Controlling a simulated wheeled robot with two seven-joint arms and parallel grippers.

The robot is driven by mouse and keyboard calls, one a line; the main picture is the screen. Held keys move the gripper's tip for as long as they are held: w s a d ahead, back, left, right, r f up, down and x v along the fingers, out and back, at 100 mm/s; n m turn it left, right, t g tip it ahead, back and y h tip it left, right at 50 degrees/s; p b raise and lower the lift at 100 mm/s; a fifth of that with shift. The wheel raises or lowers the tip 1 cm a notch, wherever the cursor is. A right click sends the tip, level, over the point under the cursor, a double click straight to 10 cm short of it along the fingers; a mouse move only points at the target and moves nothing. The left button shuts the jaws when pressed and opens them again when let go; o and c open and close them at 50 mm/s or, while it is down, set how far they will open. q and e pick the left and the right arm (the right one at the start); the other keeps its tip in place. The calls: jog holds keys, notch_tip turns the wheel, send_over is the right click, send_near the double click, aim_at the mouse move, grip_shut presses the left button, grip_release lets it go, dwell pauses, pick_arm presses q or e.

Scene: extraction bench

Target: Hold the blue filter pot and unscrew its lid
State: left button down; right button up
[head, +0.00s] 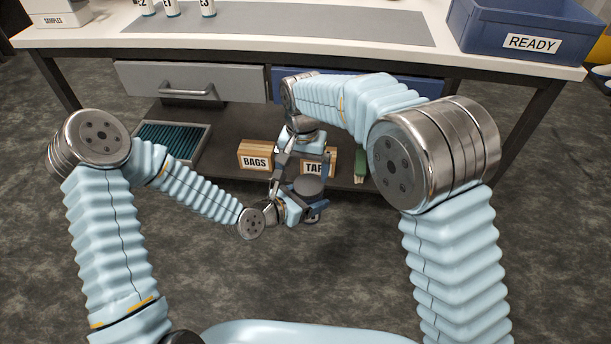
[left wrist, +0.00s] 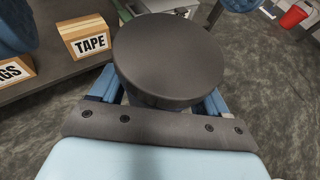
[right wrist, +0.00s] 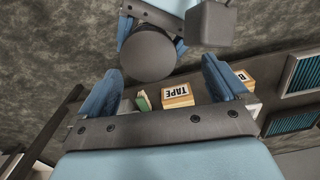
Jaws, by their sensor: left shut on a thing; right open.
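The filter pot shows mainly as its round dark grey lid (head: 308,186), in front of the bench's lower shelf; its body is mostly hidden. The lid (left wrist: 168,58) fills the middle of the left wrist view. My left gripper (head: 304,207) is shut on the pot below the lid, with blue fingers on both sides. My right gripper (head: 300,163) points down just above the pot, its fingers apart and empty. In the right wrist view the lid (right wrist: 147,55) appears beyond the open fingertips, nearer the left finger. I see no contact between these fingers and the lid.
Behind the pot, the lower shelf holds a BAGS box (head: 255,156), a TAPE box (head: 313,168), a green item (head: 361,165) and a tray of dark teal items (head: 172,139). The benchtop (head: 250,45) carries a blue READY bin (head: 525,25). The floor in front is clear.

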aim_at(309, 184)
jog(key=shift+w+d+r, duration=0.1)
jog(key=shift+d+r, duration=0.05)
jog(key=shift+r, duration=0.25)
jog(key=r+m, duration=0.2)
jog(key=m, duration=0.1)
jog(key=shift+d+r+h, duration=0.25)
jog(key=shift+d+h, duration=0.05)
jog(key=f, duration=0.7)
jog(key=shift+d+f, duration=0.2)
jog(key=shift+f, duration=0.1)
jog(key=shift+s, duration=0.2)
jog(key=c, duration=1.1)
jog(key=n, duration=0.3)
jog(key=shift+d, duration=0.1)
